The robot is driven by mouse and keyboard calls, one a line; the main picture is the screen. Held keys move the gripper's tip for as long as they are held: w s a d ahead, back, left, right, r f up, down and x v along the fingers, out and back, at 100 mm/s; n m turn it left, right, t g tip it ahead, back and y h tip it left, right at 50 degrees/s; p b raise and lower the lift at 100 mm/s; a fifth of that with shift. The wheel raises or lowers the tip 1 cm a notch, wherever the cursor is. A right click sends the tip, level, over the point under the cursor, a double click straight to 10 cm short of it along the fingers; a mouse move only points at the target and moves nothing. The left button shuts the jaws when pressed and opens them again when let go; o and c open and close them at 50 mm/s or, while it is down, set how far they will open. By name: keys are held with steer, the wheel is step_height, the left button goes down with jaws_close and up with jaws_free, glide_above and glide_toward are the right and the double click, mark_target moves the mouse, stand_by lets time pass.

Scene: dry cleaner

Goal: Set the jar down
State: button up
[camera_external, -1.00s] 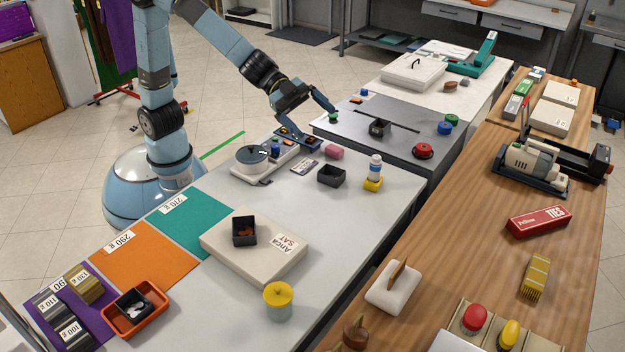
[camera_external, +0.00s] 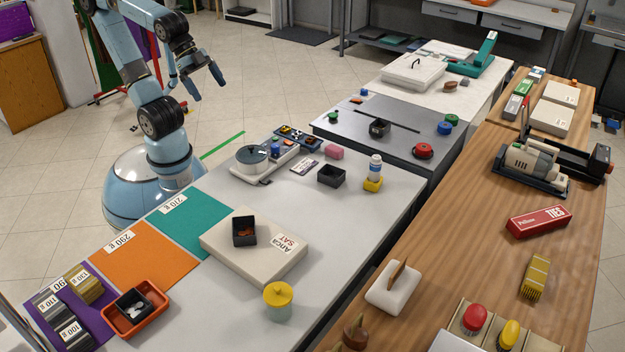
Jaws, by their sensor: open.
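A jar with a yellow lid and a pale green body (camera_external: 278,303) stands upright near the front edge of the white table. A small round green item (camera_external: 333,117) sits on the grey table section at its left side; it is too small to tell whether it is a jar. My gripper (camera_external: 208,89) is open, with nothing visible between its fingers. It hangs above the floor behind the tables, well apart from both.
A red round item (camera_external: 423,151) is on the grey section. Bare table surrounds the yellow-lidded jar.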

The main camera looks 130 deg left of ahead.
steer(key=s+d+f+g, duration=0.1)
steer(key=s+f, duration=0.1)
steer(key=s, duration=0.3)
steer(key=shift+s+d+h, duration=0.35)
steer(key=shift+h, duration=0.05)
